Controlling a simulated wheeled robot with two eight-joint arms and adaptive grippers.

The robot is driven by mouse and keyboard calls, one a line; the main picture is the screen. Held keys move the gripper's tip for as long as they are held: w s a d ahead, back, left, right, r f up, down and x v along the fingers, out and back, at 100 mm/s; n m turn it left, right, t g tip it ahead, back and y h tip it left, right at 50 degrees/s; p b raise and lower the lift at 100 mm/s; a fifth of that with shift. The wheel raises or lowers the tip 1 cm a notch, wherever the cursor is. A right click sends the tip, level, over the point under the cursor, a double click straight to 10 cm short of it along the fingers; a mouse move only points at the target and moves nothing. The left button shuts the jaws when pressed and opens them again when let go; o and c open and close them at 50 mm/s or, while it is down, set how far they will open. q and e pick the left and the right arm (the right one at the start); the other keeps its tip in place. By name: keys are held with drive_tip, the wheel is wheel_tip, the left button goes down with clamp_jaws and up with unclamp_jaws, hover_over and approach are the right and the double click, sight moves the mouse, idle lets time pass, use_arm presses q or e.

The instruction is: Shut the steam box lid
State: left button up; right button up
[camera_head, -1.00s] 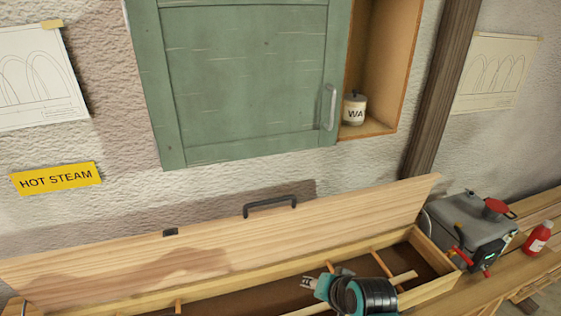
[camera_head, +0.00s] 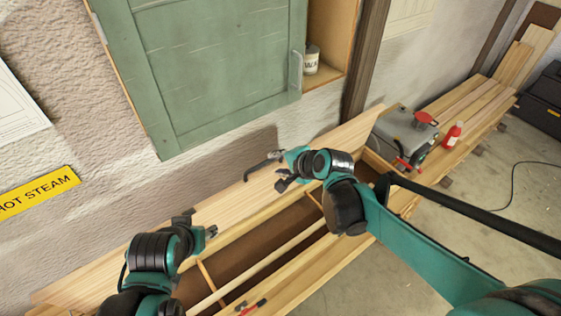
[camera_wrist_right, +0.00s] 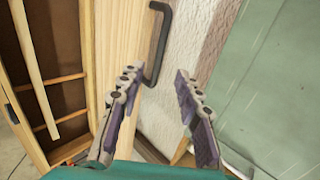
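The steam box lid (camera_head: 230,204) is a long pale wooden board, standing open and leaning back towards the wall above the open box (camera_head: 262,228). Its dark handle (camera_head: 258,168) also shows in the right wrist view (camera_wrist_right: 161,45). My right gripper (camera_head: 279,170) is open at the handle; in the right wrist view its fingers (camera_wrist_right: 158,92) are spread, with the handle's end near the gap and nothing gripped. My left gripper (camera_head: 200,222) looks open and empty, in front of the lid further left. My arms hide parts of the box.
A pale lath (camera_head: 262,264) lies lengthwise in the box. A grey steam generator (camera_head: 402,135) and a red bottle (camera_head: 452,136) stand beyond the box's right end. A green cabinet (camera_head: 205,70) hangs above the lid.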

sight(265, 163)
drive_tip(key=b+x, duration=0.5)
drive_tip(key=x, duration=0.4)
drive_tip(key=shift+s+f, duration=0.1)
drive_tip(key=shift+f, duration=0.05)
drive_tip(key=shift+w+a+f+b, duration=0.35)
drive_tip(key=shift+w+a+b, duration=0.15)
drive_tip(key=shift+b, duration=0.1)
drive_tip(key=shift+d, duration=0.1)
clamp_jaws()
drive_tip(key=s+d+f, duration=0.5)
drive_tip(key=s, duration=0.3)
drive_tip(key=s+d+f, duration=0.5)
drive_tip(key=s+d, duration=0.1)
drive_tip(key=s, duration=0.2)
drive_tip(key=shift+s, duration=0.35)
drive_tip(key=shift+d, duration=0.1)
